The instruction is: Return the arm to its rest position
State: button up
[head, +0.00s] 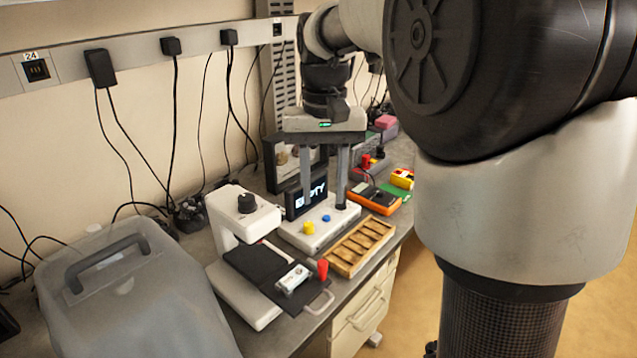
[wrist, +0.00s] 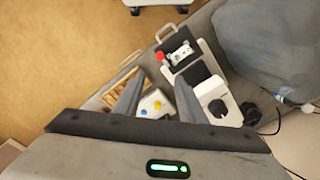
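My gripper (head: 324,205) hangs fingers down over the bench, in front of a dark display that seems to read "EMPTY". Its two grey fingers are well apart with nothing between them. In the wrist view my gripper (wrist: 160,80) is also open and empty, with the bench below and beyond it. My arm reaches from the right side of the head view across to the back of the bench. The exact height of the fingertips above the bench is hard to tell.
Below stands a white box (head: 318,238) with yellow and blue buttons. A white press-like device (head: 235,213), a wooden tray (head: 349,258) and an orange meter (head: 381,206) are nearby. Cables hang along the wall. Floor is open at right.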

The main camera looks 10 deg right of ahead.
jog(key=s+n+t+p, duration=0.1)
jog(key=s+t, duration=0.4)
jog(key=s, duration=1.3)
jog(key=shift+s+n+t, duration=0.2)
jog(key=shift+n+t, duration=0.1)
jog(key=shift+n, duration=0.2)
